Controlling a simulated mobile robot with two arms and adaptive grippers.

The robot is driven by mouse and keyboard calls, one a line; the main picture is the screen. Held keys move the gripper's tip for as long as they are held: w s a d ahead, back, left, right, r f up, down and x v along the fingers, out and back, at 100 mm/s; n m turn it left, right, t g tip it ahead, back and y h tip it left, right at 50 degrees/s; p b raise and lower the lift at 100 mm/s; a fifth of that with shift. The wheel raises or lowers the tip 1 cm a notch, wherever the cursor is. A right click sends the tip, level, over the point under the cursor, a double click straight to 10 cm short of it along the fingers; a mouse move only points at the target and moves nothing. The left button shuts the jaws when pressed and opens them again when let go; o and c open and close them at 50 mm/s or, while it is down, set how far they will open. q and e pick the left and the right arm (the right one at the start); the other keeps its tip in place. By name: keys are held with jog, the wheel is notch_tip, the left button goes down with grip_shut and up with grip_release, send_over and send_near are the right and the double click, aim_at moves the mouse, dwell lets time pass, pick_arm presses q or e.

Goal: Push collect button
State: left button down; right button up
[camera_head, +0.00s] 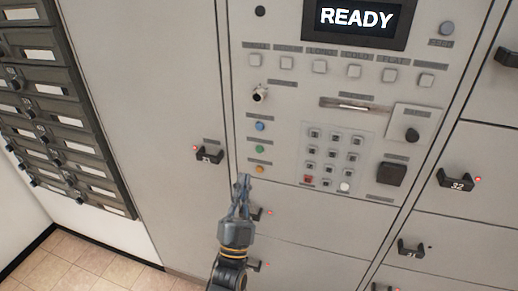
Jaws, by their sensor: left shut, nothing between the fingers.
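The grey machine panel (290,165) faces me with a display (357,17) reading "READY". Small round buttons stand in a column on its left: blue (260,126), green (259,149) and orange (260,170). A row of square pale buttons (354,72) runs under the display. The labels are too small to read, so I cannot tell which button is collect. My left gripper (243,180) is shut and empty, its fingers pointing up, just left of and below the orange button in the picture. I cannot tell whether it touches the panel. My right gripper is not in view.
A keypad (333,157) is right of the coloured buttons, with a slot (357,106) above. Locker handles stick out at left (209,154) and right (456,180), with others low behind my arm. Dark mailboxes (62,110) line the left wall. Tiled floor (85,268) shows at lower left.

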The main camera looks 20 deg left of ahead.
aim_at(260, 149)
pick_arm(q)
jog(key=shift+w, duration=0.1)
jog(key=w+b, duration=0.4)
jog(key=w, duration=0.4)
jog(key=shift+w+d+b, duration=0.15)
jog(key=shift+w+b, duration=0.2)
dwell(1.2)
jog(key=shift+f, duration=0.1)
jog(key=shift+w+b, duration=0.3)
jog(key=shift+w, duration=0.15)
